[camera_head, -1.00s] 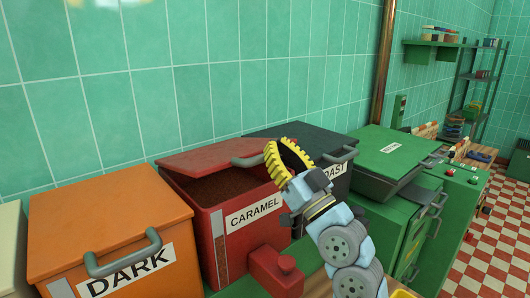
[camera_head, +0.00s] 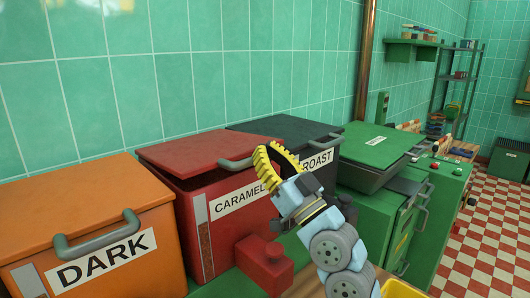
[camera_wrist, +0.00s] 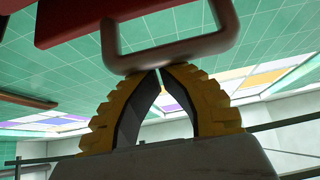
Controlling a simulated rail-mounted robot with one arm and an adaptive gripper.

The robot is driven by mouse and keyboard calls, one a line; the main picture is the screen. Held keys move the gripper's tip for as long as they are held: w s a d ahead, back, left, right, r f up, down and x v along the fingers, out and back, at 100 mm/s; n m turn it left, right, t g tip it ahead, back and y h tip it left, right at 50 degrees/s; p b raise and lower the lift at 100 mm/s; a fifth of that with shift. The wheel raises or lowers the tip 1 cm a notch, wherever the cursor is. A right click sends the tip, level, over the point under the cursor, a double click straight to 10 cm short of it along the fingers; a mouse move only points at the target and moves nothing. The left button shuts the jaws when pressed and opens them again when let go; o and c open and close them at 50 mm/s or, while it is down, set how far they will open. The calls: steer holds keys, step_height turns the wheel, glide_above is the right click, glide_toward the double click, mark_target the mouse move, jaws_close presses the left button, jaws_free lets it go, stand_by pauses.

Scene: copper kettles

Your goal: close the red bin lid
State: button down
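The red bin (camera_head: 225,225), labelled CARAMEL, stands against the tiled wall. Its red lid (camera_head: 205,150) is tilted slightly up, with a narrow dark gap showing under its front and left edges. The grey lid handle (camera_head: 236,163) sticks out at the front. My gripper (camera_head: 268,150) is at the right end of this handle. In the wrist view, the yellow-backed fingertips (camera_wrist: 160,72) are close together with no thing seen between them. The handle bar (camera_wrist: 180,52) crosses right at the tips; whether they touch it I cannot tell. The lid's underside (camera_wrist: 85,18) shows above.
An orange bin (camera_head: 90,215) marked DARK stands left, its lid down. A black bin (camera_head: 285,130) marked ROAST stands right, partly behind my gripper. A green bin (camera_head: 375,145) is further right. A red block with a knob (camera_head: 265,262) sits in front of the red bin.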

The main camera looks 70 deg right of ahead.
step_height(320, 180, up, 14)
steer(key=w+a+f+n+g+y+p, duration=0.15)
steer(key=g+y+p, duration=0.3)
steer(key=p, duration=1.15)
steer(key=s+a+f+m+g+y+p, duration=0.2)
steer(key=s+g+p, duration=0.5)
steer(key=p, duration=0.5)
steer(key=shift+n+g+h, duration=0.25)
steer(key=shift+w+d+f+p, duration=0.4)
steer(key=shift+w+d+f, duration=0.1)
steer(key=shift+w+f, duration=0.85)
steer(key=shift+w+d+f+p, duration=0.35)
steer(key=shift+w+d+f, duration=0.15)
steer(key=shift+w+f, duration=0.9)
steer(key=shift+w+d+f+p, duration=0.45)
steer(key=shift+w+f, duration=0.6)
steer(key=shift+f, duration=0.6)
